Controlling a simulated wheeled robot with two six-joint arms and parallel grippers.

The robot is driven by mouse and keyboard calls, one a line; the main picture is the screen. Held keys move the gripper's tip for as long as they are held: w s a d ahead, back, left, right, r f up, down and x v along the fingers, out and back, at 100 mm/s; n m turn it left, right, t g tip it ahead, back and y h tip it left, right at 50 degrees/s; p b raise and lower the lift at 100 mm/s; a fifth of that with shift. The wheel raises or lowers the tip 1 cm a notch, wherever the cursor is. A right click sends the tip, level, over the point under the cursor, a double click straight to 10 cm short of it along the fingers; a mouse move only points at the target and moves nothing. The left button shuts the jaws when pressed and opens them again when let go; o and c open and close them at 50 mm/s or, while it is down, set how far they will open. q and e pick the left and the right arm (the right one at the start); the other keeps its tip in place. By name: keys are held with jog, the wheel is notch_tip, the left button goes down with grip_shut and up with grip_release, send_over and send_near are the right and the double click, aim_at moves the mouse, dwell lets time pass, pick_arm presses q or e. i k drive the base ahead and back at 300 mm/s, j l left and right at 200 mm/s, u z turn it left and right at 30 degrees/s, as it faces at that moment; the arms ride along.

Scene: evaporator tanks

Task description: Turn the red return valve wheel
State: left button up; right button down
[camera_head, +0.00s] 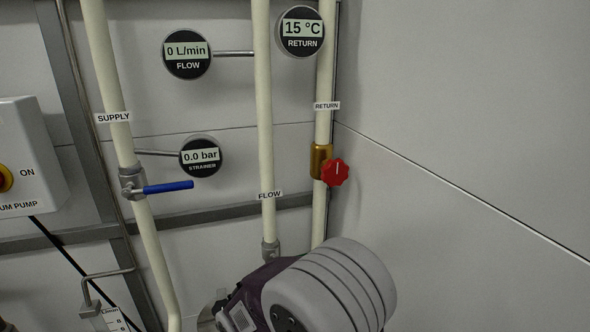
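The red return valve wheel (335,173) is a small scalloped knob with a white mark pointing up. It sits on the right side of a brass valve body (320,160) on the cream return pipe (323,128), below the "RETURN" label. Part of my arm, a rounded grey and dark link, stands at the bottom centre, below the wheel and apart from it in the picture. It hides the lower end of the return pipe. Neither of my grippers shows in the head view.
The supply pipe (112,90) carries a blue lever valve (168,188). The flow pipe (264,110) runs between supply and return. Gauges read 0 L/min (187,55), 15 °C (302,31) and 0.0 bar (201,156). A pump switch box (28,150) is at left. A bare wall (470,120) stands right of the wheel.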

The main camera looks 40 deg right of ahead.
aim_at(334, 171)
jog(key=z, duration=1.75)
